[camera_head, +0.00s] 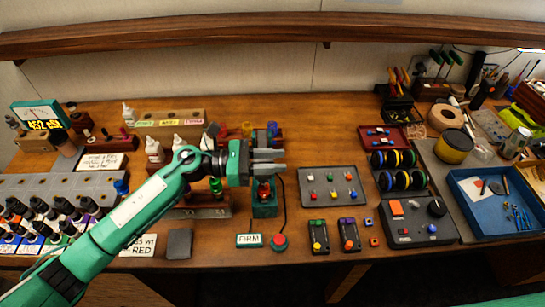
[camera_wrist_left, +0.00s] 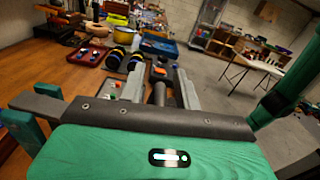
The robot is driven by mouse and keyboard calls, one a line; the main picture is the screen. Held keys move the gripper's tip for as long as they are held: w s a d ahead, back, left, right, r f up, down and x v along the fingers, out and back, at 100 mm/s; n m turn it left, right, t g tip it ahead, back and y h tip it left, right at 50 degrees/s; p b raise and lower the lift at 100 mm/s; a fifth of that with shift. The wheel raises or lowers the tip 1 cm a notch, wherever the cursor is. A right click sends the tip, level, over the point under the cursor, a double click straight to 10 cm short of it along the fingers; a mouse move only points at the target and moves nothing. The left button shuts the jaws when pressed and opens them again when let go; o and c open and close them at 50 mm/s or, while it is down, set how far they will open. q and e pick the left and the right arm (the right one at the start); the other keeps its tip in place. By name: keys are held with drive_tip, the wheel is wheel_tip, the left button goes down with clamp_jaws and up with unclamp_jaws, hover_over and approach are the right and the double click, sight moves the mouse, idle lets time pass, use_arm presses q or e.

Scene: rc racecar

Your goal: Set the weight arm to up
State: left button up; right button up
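My left gripper (camera_head: 268,162) reaches in from the left and hangs above the middle of the bench. In the left wrist view its two grey fingers (camera_wrist_left: 160,90) stand apart, and a dark cylindrical shape shows between them. I cannot tell whether they touch it. Just below the gripper in the head view is a green stand (camera_head: 264,208) with a red part in it. The gripper and its wrist hide some of what lies behind them. I cannot pick out the weight arm for certain. My right gripper is not in view.
A red push button (camera_head: 279,242) on a cable sits in front of the stand, beside a small green labelled plate (camera_head: 249,240). A grey button panel (camera_head: 332,187) lies to the right. A blue tray (camera_head: 460,180) is at the far right. A wooden shelf (camera_head: 280,27) runs above the bench.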

use_arm(q)
clamp_jaws()
